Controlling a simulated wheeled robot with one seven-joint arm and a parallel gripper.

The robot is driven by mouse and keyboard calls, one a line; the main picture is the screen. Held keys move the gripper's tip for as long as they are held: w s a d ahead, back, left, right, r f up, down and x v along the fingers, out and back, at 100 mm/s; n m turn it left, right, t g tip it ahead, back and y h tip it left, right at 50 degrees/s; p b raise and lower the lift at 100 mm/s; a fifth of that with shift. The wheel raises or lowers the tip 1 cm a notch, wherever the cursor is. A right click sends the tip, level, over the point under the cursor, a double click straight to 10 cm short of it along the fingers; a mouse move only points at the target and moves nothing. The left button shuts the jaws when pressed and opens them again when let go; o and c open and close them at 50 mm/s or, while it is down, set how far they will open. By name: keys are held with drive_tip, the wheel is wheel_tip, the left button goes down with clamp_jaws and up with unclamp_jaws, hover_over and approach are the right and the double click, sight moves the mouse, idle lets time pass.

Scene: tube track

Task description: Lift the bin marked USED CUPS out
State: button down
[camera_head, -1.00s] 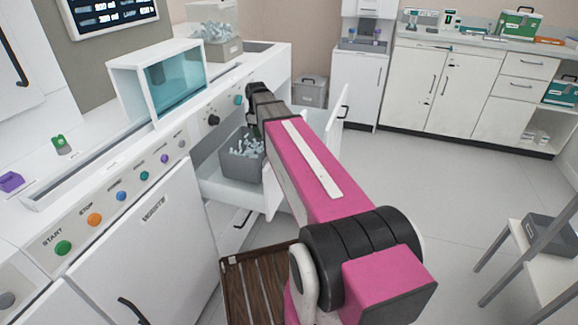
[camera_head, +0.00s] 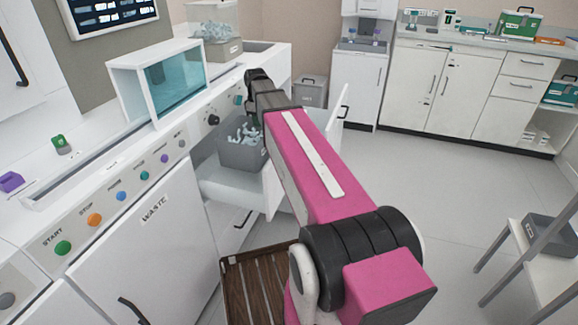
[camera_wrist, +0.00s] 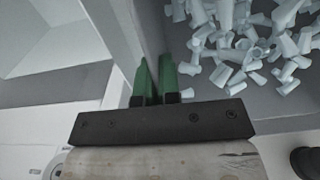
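The grey bin (camera_head: 240,156), full of pale blue-grey cups, is over the open white drawer (camera_head: 236,194) in the head view. It sits raised, with its lower part near the drawer's level. In the wrist view its inside and cups (camera_wrist: 240,45) fill the upper right. My gripper (camera_wrist: 154,64) has its two green fingers close together, one on each side of the bin's near wall, pinching it. In the head view the fingers are hidden behind my wrist and arm. I cannot read a label on the bin.
The drawer hangs open from the white counter, beside the WASTE door (camera_head: 150,240). A glass-fronted box (camera_head: 172,82) stands on the counter. A brown slatted surface (camera_head: 262,288) is below. Another grey bin (camera_head: 311,91) stands farther back.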

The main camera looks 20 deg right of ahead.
drive_tip(key=shift+r, duration=2.15)
